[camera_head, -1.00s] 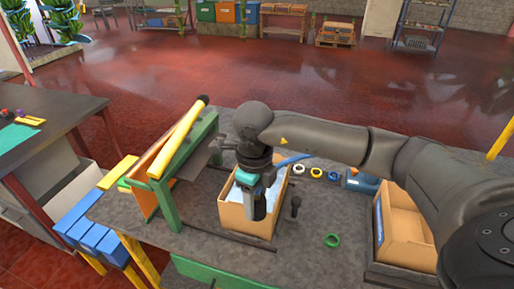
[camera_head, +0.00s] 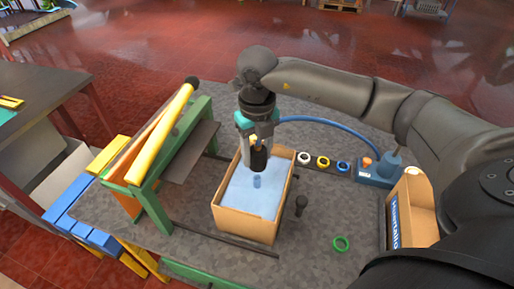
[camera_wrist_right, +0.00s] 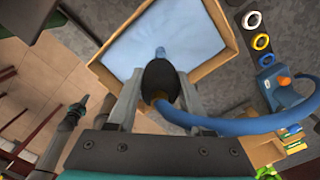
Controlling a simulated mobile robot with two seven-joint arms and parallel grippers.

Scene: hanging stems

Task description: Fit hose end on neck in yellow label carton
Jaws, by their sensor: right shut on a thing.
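My right gripper (camera_head: 258,146) is shut on the black hose end (camera_head: 259,159), which points down over an open carton (camera_head: 243,222). A blue hose (camera_head: 335,124) runs from it to the right. In the carton a short blue neck (camera_head: 257,181) stands up from the pale blue filling, just below the hose end. I see no yellow label on the carton's visible sides. In the right wrist view the hose end (camera_wrist_right: 160,80) is between the fingers and the neck (camera_wrist_right: 160,53) shows just past its tip. They look close; I cannot tell whether they touch. My left gripper is not in view.
A blue pump-like unit (camera_head: 378,171) with an orange knob stands at the right. Another carton (camera_head: 413,208) with a blue label is farther right. A green-framed rack (camera_head: 150,205) stands left.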

